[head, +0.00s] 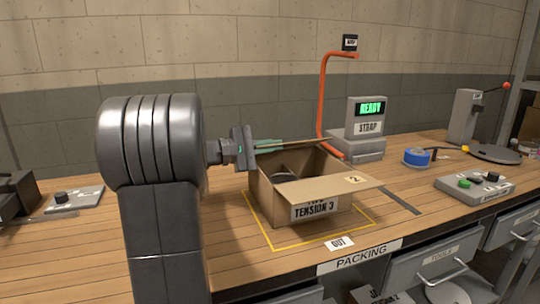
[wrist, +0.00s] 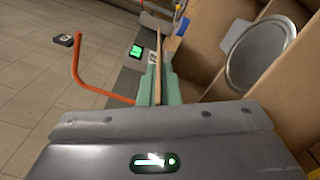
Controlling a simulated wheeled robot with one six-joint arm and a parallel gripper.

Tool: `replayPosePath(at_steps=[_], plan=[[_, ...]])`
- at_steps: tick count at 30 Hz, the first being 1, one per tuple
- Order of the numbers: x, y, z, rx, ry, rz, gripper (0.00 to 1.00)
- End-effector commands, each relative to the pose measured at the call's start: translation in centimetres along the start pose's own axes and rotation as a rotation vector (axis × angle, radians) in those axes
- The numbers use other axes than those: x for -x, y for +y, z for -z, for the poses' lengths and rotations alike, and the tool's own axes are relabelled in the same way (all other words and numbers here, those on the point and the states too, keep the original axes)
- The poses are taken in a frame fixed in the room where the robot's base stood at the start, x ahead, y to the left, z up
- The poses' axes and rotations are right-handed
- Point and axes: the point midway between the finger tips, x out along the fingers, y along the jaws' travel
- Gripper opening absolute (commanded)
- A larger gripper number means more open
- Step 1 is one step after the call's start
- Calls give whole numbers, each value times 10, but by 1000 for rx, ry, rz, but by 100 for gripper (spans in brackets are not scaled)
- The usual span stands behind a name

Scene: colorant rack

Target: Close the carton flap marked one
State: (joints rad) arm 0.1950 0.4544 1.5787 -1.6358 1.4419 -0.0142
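The open carton (head: 274,203) stands on the bench, with a round grey item inside. Its front flap, marked 2 (head: 335,187), is folded outward to the right. The back flap (head: 306,144) shows almost edge-on along the far rim; no number is readable on it in the head view. My gripper (head: 268,146) is at the carton's back left corner. In the wrist view its two green fingers (wrist: 160,88) lie close together on either side of the thin edge of this flap (wrist: 157,65) and look shut on it. A small pale label shows beside it, too small to read.
An orange bent post (head: 322,95) and the strap machine (head: 366,128) with a READY screen stand behind the carton. Blue tape (head: 416,157) and a button box (head: 475,186) are to the right. Yellow lines (head: 325,240) frame the carton; the bench in front is clear.

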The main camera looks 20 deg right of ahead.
Motion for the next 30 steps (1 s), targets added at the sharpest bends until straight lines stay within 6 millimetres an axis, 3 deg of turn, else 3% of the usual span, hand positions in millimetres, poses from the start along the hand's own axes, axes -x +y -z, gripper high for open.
replayPosePath(at_steps=[4,9,29,30], plan=[[0,-12,2,-91,0,0,0],[0,-17,3,-82,0,1,0],[0,-21,3,-76,0,3,0],[0,-21,3,-76,0,3,11]])
